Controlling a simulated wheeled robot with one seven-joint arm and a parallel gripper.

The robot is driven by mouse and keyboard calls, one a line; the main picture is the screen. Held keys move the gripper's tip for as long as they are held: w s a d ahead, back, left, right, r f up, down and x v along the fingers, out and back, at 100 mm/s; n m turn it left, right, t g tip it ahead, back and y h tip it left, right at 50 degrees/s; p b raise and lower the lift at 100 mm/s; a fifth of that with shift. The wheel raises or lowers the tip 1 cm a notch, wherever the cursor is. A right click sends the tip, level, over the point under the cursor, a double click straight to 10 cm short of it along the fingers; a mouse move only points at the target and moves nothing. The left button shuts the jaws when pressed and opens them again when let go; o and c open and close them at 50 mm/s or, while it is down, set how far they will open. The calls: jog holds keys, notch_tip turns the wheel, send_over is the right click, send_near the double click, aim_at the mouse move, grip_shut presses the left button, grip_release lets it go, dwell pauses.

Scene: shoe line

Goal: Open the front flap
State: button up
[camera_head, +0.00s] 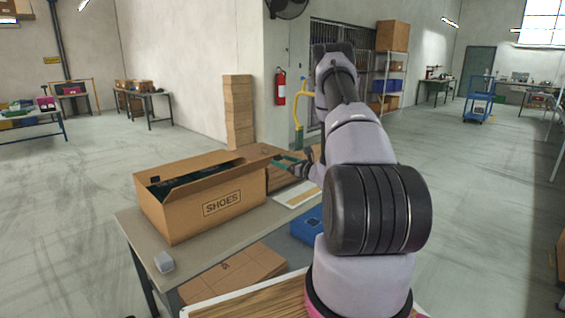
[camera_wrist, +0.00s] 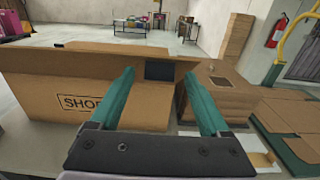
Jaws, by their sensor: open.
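A brown cardboard box (camera_head: 165,214) marked SHOES stands on the grey table, with dark contents showing through its partly open top. Its front flap (camera_head: 225,172) runs along the top edge above the label and slants up from the front wall. In the wrist view the flap (camera_wrist: 75,65) spans the box top above the SHOES wall (camera_wrist: 50,100). My gripper (camera_head: 275,161) is at the box's right end. Its two teal fingers are apart and empty in the wrist view (camera_wrist: 159,73), with the flap's right part beyond them. I cannot tell whether a finger touches it.
A blue item (camera_head: 307,226) and a white-edged panel (camera_head: 298,196) lie to the right.

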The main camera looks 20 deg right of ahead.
jog(key=shift+w, duration=0.1)
grip_shut()
dwell(1.4)
